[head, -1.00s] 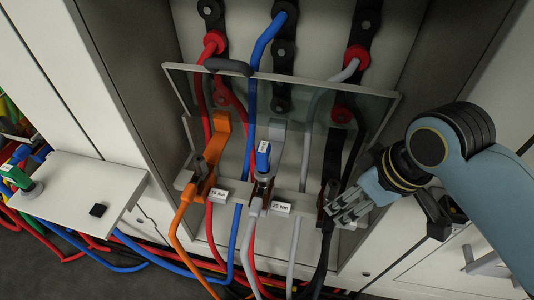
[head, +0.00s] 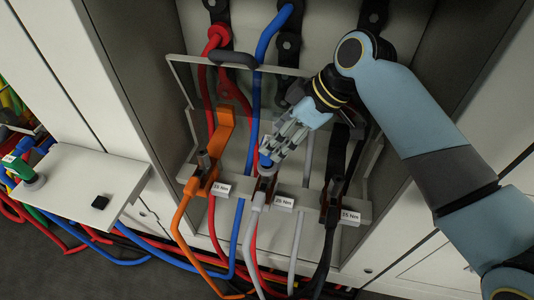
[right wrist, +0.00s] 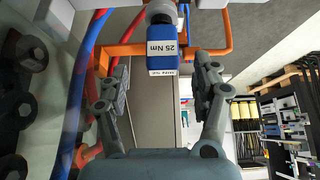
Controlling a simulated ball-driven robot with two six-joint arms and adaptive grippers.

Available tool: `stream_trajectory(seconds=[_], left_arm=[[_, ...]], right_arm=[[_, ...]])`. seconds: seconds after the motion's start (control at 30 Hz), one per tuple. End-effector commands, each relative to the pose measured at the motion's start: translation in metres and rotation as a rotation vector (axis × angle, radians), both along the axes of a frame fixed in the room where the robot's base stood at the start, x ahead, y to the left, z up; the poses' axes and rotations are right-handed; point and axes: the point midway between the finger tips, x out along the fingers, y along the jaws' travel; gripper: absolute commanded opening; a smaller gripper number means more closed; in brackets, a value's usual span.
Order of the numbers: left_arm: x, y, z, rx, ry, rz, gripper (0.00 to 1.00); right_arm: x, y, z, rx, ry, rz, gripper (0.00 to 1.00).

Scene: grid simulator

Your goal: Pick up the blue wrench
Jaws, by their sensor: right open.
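The blue wrench (head: 264,160) stands upright in the middle slot of the grey rack, above a 25 Nm label. Its handle is partly hidden by my right gripper in the head view. In the right wrist view, the blue handle (right wrist: 163,48) shows its own 25 Nm label near the top centre, between and beyond the fingertips. My right gripper (head: 275,150) is open and empty, right at the handle; contact cannot be told. It also shows in the right wrist view (right wrist: 163,80), with a finger on each side. My left gripper is not in view.
An orange holder (head: 217,150) is left of the wrench, and a black one (head: 332,195) right. A clear panel with a grey handle (head: 233,60) stands behind. Blue, red and grey cables run close by. A white shelf (head: 85,185) with a green tool (head: 22,168) is left.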

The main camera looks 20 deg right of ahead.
Motion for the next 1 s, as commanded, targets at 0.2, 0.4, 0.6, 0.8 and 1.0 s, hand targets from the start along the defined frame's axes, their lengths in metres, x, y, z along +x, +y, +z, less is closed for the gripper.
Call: stream_trajectory(seconds=[0.2, 0.4, 0.6, 0.8, 1.0], left_arm=[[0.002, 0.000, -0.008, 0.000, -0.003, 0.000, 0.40], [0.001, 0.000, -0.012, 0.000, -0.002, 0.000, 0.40], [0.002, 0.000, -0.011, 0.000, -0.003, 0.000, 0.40], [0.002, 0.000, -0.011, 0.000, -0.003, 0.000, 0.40], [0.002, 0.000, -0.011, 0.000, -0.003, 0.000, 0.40]], right_arm=[[0.004, 0.013, -0.030, 0.001, 0.004, -0.001, 0.65], [0.011, 0.022, -0.046, 0.000, 0.001, -0.002, 0.65], [0.011, 0.022, -0.046, -0.001, 0.001, -0.002, 0.65], [0.011, 0.022, -0.046, 0.000, 0.001, -0.002, 0.42], [0.011, 0.022, -0.046, 0.000, 0.001, -0.002, 0.16]])
